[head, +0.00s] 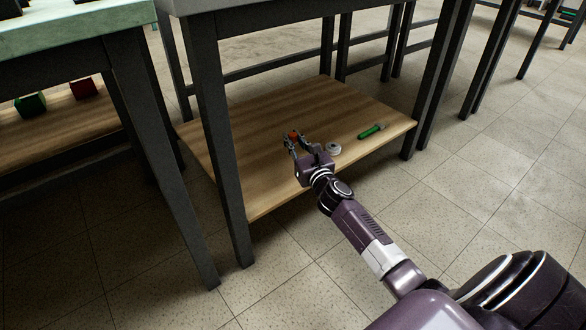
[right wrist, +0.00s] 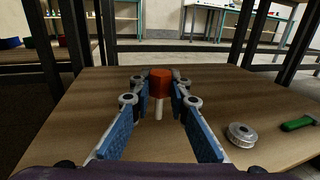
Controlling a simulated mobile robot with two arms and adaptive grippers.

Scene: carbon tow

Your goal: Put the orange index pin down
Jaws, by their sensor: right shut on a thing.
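The orange index pin (right wrist: 160,83) has an orange head and a pale shaft pointing down. It is upright between the fingertips of my right gripper (right wrist: 161,95), which is shut on it. In the head view the orange head (head: 293,136) shows at the tips of the right gripper (head: 294,143), over the wooden lower shelf (head: 270,110) of a dark-legged table. I cannot tell whether the shaft's lower end touches the shelf. My left gripper is not in view.
A grey round pulley-like part (head: 334,150) lies right of the gripper on the shelf. A green-handled tool (head: 372,131) lies farther right. Dark table legs (head: 222,150) stand at the shelf's corners. The shelf's back and left are clear. Green (head: 31,105) and red (head: 83,88) blocks sit on the left shelf.

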